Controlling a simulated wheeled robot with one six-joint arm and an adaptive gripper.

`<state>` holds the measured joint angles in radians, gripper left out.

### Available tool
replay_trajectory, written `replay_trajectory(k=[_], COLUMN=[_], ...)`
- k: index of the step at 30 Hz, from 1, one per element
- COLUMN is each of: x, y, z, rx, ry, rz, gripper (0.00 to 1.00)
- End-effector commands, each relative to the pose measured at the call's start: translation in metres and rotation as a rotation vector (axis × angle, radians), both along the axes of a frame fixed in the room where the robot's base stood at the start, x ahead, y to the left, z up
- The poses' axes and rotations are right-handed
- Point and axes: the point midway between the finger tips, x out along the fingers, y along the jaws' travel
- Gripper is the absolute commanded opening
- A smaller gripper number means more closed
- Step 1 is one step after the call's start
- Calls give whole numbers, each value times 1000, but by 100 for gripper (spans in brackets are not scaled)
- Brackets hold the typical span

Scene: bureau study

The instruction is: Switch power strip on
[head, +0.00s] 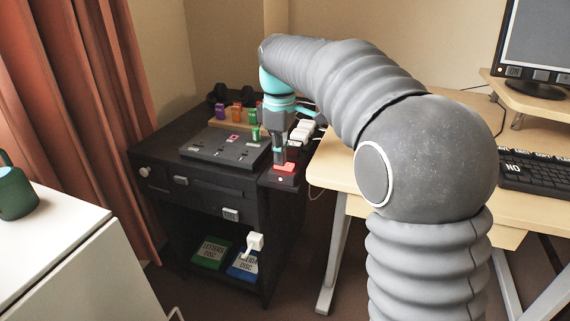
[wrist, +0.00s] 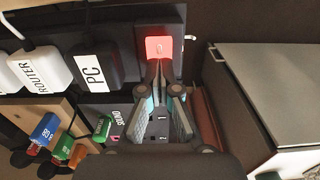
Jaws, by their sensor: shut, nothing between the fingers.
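The dark power strip (head: 284,180) lies along the right edge of the black cabinet top. Its red switch (head: 285,168) glows red at the near end, and the lit switch shows in the wrist view too (wrist: 158,48). My gripper (head: 279,162) points down at the switch with its fingers shut and empty. In the wrist view the closed fingertips (wrist: 158,65) overlap the switch's lower edge; I cannot tell whether they press on it. A black plug labelled PC (wrist: 92,68) and a white plug labelled ROUTER (wrist: 32,67) sit in the strip beyond the switch.
A grey panel with small controls (head: 212,147) and a wooden rack of coloured tags (head: 233,124) stand left of my gripper. The wooden desk (head: 335,165) is close on the right. A white cabinet (head: 60,245) stands at the left front.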

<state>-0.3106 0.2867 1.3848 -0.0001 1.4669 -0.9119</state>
Motion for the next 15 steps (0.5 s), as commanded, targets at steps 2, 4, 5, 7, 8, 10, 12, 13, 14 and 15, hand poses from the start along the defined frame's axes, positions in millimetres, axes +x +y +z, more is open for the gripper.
replay_trajectory(k=[2,4,5,7,8,10,12,13,14,15], x=[0,0,0,0,0,0,0,0,0,0], y=[0,0,0,0,0,0,0,0,0,0], z=[1,6,8,13,16,21,25,27,30,32], rx=[-1,-1,-1,-1,-1,-2,-1,-1,-1,-1], ry=[6,5,5,5,5,4,4,4,4,4], rz=[0,0,0,0,0,0,0,0,0,0], gripper=[0,0,0,0,0,0,0,0,0,0])
